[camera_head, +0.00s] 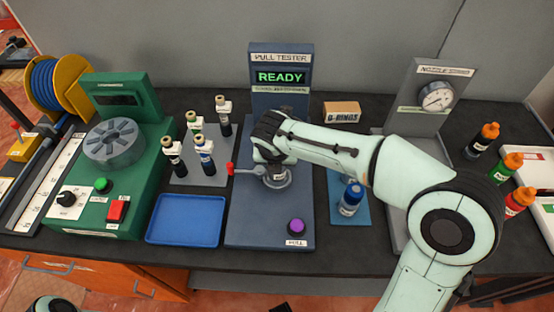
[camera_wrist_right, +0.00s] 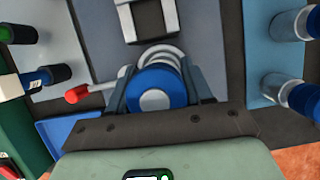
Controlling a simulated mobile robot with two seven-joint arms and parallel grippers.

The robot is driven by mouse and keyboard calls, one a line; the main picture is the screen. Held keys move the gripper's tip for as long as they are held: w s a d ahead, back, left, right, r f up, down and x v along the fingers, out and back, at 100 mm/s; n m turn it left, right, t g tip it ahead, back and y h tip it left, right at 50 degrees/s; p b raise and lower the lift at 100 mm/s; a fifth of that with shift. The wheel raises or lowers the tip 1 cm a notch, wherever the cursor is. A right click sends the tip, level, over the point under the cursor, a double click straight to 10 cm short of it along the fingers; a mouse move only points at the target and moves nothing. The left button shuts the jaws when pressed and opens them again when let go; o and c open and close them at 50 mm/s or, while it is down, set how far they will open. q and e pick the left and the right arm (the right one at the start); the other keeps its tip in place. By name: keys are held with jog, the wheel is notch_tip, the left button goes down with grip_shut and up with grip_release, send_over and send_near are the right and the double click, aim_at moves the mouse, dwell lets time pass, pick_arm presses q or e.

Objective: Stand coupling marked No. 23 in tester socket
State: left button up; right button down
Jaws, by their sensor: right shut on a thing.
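My right gripper (camera_head: 272,160) reaches over the pull tester (camera_head: 270,222) from the right. In the right wrist view its jaws (camera_wrist_right: 158,98) are shut on a blue coupling (camera_wrist_right: 153,80) with a pale round end. Light grey rings show just behind the coupling. In the head view the tester socket (camera_head: 279,182) is a grey ring under the gripper, and the arm hides much of it. I cannot tell whether the coupling is seated in it. No number is readable on the coupling. A red-tipped lever (camera_head: 240,170) is beside the socket. My left gripper is not seen.
The tester screen (camera_head: 281,77) reads READY, and a purple button (camera_head: 296,226) is at its front. A blue tray (camera_head: 186,219) is empty. Several black-ended couplings (camera_head: 205,155) stand on a grey plate to the left. Another blue coupling (camera_head: 351,199) stands on a blue plate to the right.

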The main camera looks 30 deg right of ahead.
dwell(0.7)
jog(key=shift+f, duration=0.75)
dwell(0.4)
jog(key=c, duration=0.7)
grip_release()
jog(key=shift+c, duration=0.2)
jog(key=shift+f, duration=0.1)
